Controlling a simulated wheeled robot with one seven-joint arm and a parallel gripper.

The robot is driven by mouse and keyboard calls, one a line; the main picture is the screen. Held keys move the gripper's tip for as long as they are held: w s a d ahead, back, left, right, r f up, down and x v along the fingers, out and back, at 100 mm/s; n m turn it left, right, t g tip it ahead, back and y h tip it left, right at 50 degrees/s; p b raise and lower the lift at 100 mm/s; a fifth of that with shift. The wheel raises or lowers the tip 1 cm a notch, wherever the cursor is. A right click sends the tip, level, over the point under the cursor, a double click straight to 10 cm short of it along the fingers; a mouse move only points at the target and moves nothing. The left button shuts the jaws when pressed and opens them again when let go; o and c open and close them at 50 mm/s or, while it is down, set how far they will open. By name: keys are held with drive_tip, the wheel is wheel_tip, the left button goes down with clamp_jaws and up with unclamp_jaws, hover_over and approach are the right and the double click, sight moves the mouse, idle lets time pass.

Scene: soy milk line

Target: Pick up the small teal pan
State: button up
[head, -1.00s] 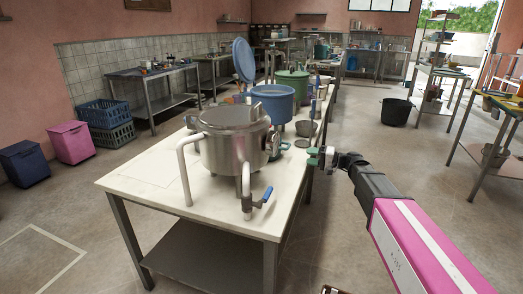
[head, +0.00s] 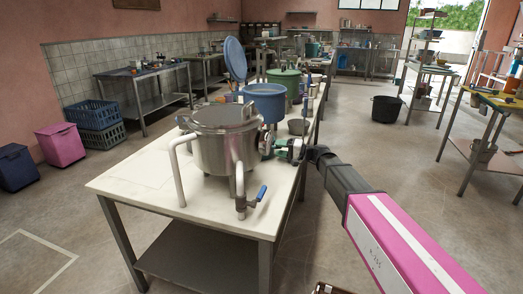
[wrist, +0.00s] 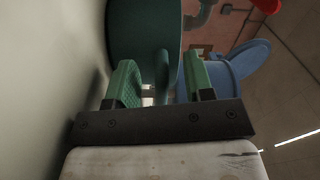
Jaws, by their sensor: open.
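The small teal pan (wrist: 145,30) fills the top middle of the wrist view, dark teal, with its narrow handle (wrist: 161,75) reaching down between my two green fingers. My gripper (wrist: 163,80) is open, one finger on each side of the handle, with gaps visible. In the head view my gripper (head: 284,150) is low over the right side of the white table, right of the steel pot. The pan (head: 266,144) shows there only as a small dark teal shape, partly hidden between the pot and my gripper.
A large steel pot (head: 222,150) with pipes and a blue-handled valve stands close on the left. A blue pot (head: 266,102), a green pot (head: 284,80) and a small grey pan (head: 298,127) stand farther back. The table's front corner (head: 140,190) is bare.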

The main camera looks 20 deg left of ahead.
drive_tip(key=shift+a, duration=0.75)
clamp_jaws()
drive_tip(key=shift+r, duration=0.25)
drive_tip(key=shift+d, duration=0.1)
